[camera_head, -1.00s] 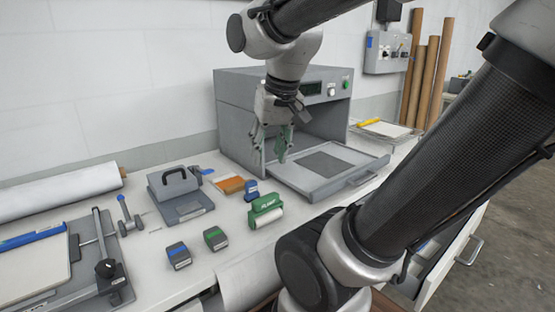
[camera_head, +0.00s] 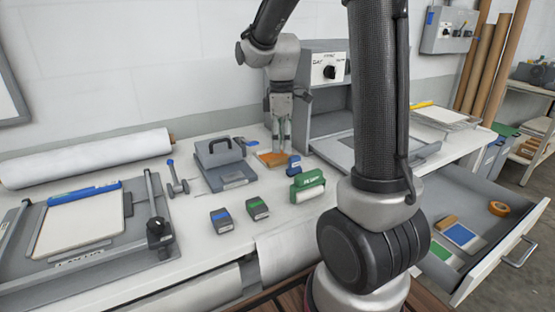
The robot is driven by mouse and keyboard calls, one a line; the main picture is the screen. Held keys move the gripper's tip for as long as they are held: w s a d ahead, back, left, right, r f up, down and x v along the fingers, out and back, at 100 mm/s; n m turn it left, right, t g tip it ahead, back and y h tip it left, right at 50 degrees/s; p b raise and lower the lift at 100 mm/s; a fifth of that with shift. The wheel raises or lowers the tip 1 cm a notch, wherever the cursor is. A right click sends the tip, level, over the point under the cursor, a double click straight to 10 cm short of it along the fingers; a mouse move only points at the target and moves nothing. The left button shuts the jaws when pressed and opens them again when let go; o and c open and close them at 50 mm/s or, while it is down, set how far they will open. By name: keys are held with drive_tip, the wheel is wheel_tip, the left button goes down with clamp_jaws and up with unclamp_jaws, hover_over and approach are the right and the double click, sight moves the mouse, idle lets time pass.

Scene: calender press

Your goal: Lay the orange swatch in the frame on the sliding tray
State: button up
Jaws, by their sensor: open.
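The orange swatch (camera_head: 265,160) lies flat on the white bench, just right of the grey block with the black handle. My gripper (camera_head: 279,150) points down over the swatch, its fingers open with nothing seen held between them. I cannot tell whether the fingertips touch the swatch. The sliding tray (camera_head: 326,148) sticks out of the grey press (camera_head: 322,90). My arm hides the middle of the tray, and the frame on it cannot be made out.
A blue stamp (camera_head: 294,164) and a green clamp (camera_head: 308,184) stand close right of the swatch. The handled block (camera_head: 218,153) is at its left. Two small dark blocks lie in front. An open drawer (camera_head: 490,215) holds several coloured pieces and an orange tape roll (camera_head: 499,208).

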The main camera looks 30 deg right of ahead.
sight(278, 159)
drive_tip(key=shift+w+r+n, duration=0.2)
drive_tip(key=shift+w+n, duration=0.3)
drive_tip(key=shift+n, duration=0.1)
drive_tip(key=shift+w+r+n, duration=0.2)
drive_tip(key=shift+w+n, duration=0.25)
drive_tip(key=shift+n, duration=0.15)
drive_tip(key=shift+w+r+n+t, duration=0.25)
drive_tip(key=shift+r+n+t, duration=0.05)
drive_tip(key=shift+n, duration=1.7)
drive_tip(key=shift+f, duration=0.2)
wheel_tip(278, 159, down, 7)
drive_tip(key=shift+f, duration=0.2)
clamp_jaws()
